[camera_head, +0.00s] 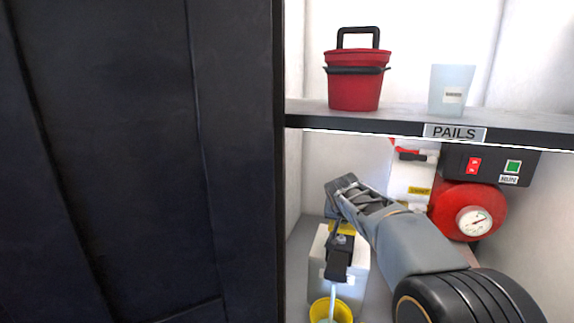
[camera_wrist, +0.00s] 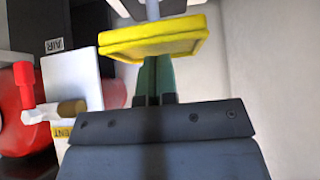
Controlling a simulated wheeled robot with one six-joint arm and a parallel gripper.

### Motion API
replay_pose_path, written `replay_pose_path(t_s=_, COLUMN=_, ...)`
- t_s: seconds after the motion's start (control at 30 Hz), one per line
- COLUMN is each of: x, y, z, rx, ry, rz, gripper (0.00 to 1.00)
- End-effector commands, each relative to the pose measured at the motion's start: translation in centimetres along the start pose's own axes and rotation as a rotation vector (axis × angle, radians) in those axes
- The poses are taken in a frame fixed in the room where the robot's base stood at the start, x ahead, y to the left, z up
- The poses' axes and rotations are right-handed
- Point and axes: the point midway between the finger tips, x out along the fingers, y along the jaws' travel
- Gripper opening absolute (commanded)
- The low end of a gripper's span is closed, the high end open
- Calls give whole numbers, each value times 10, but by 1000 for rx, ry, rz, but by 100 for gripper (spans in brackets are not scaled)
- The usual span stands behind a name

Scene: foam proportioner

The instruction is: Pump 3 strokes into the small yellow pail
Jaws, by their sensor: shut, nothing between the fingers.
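The small yellow pail (camera_head: 344,306) stands low on the bench, its bottom cut off by the frame edge. A pale spout or stream (camera_head: 333,298) comes down over it from a dark pump body (camera_head: 338,268) on a white container (camera_head: 357,272). A yellow plate (camera_head: 350,228) tops the pump; it also shows in the wrist view (camera_wrist: 155,40), on a grey rod. My gripper (camera_head: 335,222) reaches down over the plate. In the wrist view its green fingers (camera_wrist: 155,75) are shut together, empty, with their tips at the plate; I cannot tell whether they touch. The pail's inside is mostly hidden.
A shelf marked PAILS (camera_head: 400,121) above holds a red bucket (camera_head: 355,88) and a translucent cup (camera_head: 452,88). A red tank with a gauge (camera_head: 452,206) and a switch panel (camera_head: 490,166) are at right. A dark door (camera_head: 140,150) fills the left.

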Motion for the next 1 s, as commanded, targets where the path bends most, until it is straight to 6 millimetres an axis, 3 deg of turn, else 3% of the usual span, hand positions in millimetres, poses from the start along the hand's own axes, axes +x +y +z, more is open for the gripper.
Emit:
replay_pose_path(t_s=0.67, x=24, y=0, z=21, rx=-1, ry=-5, rz=2, gripper=0)
replay_pose_path(t_s=1.0, x=20, y=0, z=17, rx=-1, ry=-5, rz=2, gripper=0)
